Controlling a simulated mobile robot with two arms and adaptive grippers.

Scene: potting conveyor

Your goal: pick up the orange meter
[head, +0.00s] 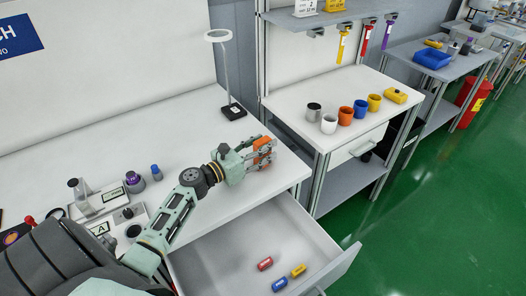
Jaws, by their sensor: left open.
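The orange meter (263,148) lies near the right end of the white workbench. My left gripper (262,155) is at the meter, with its fingers beside it and partly covering it. The jaws are open, and whether a finger touches the meter cannot be told. My right gripper is not in view.
A ring lamp (232,108) stands behind the gripper. An open drawer (335,262) below holds small red, blue and yellow items. Several cups stand on a side table, with a yellow device (395,96) beside them. A labelled fixture (105,200) stands at left.

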